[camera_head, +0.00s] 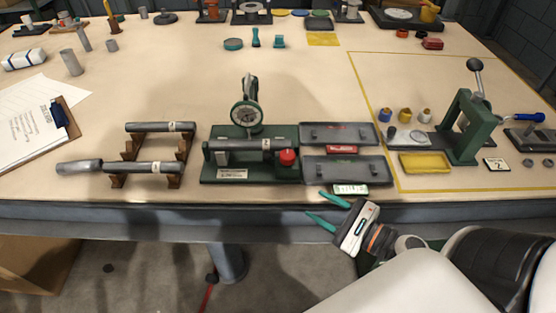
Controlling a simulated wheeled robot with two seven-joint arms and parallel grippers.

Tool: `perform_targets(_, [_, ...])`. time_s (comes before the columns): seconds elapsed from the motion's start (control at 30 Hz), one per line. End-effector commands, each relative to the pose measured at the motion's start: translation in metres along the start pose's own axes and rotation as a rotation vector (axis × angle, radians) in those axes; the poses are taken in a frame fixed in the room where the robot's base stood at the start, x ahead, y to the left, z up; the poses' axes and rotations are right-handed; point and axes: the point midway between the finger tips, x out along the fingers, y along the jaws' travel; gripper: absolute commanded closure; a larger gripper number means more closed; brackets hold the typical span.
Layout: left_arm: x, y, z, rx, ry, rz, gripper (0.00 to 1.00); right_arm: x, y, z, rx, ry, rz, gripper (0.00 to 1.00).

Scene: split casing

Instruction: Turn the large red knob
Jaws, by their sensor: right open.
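The large red knob (287,157) sits at the right end of a green fixture (250,170) in the middle of the table's front part. A grey cylinder (238,145) lies across the fixture, and a dial gauge (246,112) stands behind it. My right gripper (322,211) is open and empty, its teal fingers pointing left. It is in front of the table's front edge, below and to the right of the knob, apart from it. My left gripper does not show.
Two grey trays (340,170) lie right of the knob. Grey cylinders (160,127) rest on brown stands at left. A green lever press (470,125) stands at right near a yellow tray (425,162). The table's middle (180,85) is mostly clear.

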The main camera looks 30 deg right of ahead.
Motion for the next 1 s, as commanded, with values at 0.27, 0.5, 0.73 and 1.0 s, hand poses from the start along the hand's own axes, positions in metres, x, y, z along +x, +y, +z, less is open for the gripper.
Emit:
perform_targets(0.27, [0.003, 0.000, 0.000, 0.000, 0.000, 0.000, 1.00, -0.013, 0.041, -0.024, 0.383, 0.060, 0.126, 0.58])
perform_targets(0.5, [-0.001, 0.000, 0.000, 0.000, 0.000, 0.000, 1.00, 0.007, 0.047, -0.027, 0.411, 0.068, 0.131, 0.58])
perform_targets(0.73, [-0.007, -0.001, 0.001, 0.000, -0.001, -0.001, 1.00, 0.052, 0.054, -0.029, 0.407, 0.067, 0.131, 0.58])
perform_targets(1.0, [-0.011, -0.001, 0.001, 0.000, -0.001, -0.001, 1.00, 0.092, 0.059, -0.029, 0.409, 0.065, 0.133, 0.58])
